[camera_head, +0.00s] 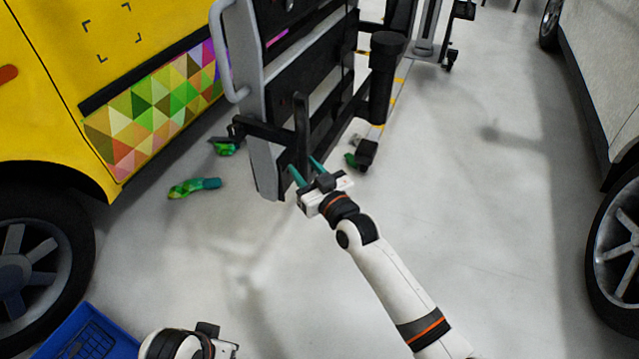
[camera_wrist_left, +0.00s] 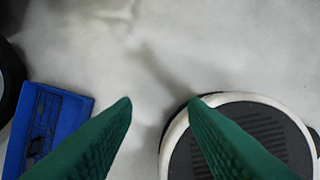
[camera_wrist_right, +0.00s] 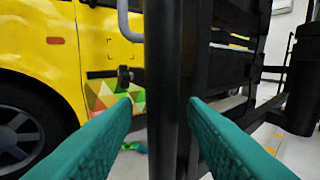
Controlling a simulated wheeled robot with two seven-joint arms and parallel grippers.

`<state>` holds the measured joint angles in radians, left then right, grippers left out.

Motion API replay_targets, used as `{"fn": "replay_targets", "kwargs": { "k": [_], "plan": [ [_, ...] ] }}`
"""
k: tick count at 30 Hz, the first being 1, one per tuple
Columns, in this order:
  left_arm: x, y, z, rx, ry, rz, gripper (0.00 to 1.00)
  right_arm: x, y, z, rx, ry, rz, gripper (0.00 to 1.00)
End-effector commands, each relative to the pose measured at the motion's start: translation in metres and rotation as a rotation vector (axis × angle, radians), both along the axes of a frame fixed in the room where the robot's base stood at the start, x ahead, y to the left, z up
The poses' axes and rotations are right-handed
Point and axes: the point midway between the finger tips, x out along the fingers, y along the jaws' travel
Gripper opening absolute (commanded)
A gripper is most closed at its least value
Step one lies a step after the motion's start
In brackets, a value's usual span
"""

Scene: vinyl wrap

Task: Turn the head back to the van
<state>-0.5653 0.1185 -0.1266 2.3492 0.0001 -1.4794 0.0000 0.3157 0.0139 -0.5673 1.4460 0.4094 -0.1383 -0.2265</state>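The yellow van (camera_head: 60,70) stands at the left of the head view, with a strip of coloured triangle wrap (camera_head: 150,110) along its lower side. It also shows in the right wrist view (camera_wrist_right: 85,45). My right gripper (camera_head: 306,170) is at a dark upright post (camera_head: 301,125) of the cart (camera_head: 290,90). In the right wrist view the green fingers stand apart on both sides of the post (camera_wrist_right: 162,80); I cannot tell if they touch it. My left gripper's fingers (camera_wrist_left: 160,100) are apart with bare floor between them. In the head view only part of my left wrist shows, at the bottom.
Crumpled coloured wrap scraps (camera_head: 194,187) lie on the floor by the cart. A blue crate (camera_head: 85,335) is at the bottom left, also in the left wrist view (camera_wrist_left: 75,105). A white car (camera_head: 605,70) stands at the right.

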Motion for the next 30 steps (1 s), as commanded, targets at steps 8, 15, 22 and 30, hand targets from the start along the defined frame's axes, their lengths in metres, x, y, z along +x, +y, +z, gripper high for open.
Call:
{"fn": "replay_targets", "kwargs": {
  "k": [8, 15, 22, 30],
  "plan": [
    [0.008, -0.002, -0.045, 0.002, 0.029, -0.003, 0.40, -0.050, -0.033, 0.001, -0.002, 0.002, 0.001, 0.39],
    [0.009, -0.002, -0.069, 0.002, 0.038, -0.004, 0.40, -0.081, -0.054, 0.000, -0.001, 0.002, 0.002, 0.39],
    [0.009, -0.002, -0.075, 0.002, 0.039, -0.004, 0.40, -0.089, -0.059, 0.001, 0.001, 0.001, 0.002, 0.39],
    [0.008, -0.002, -0.075, 0.002, 0.039, -0.004, 0.40, -0.088, -0.059, 0.000, 0.001, 0.001, 0.002, 0.39]
  ]
}}
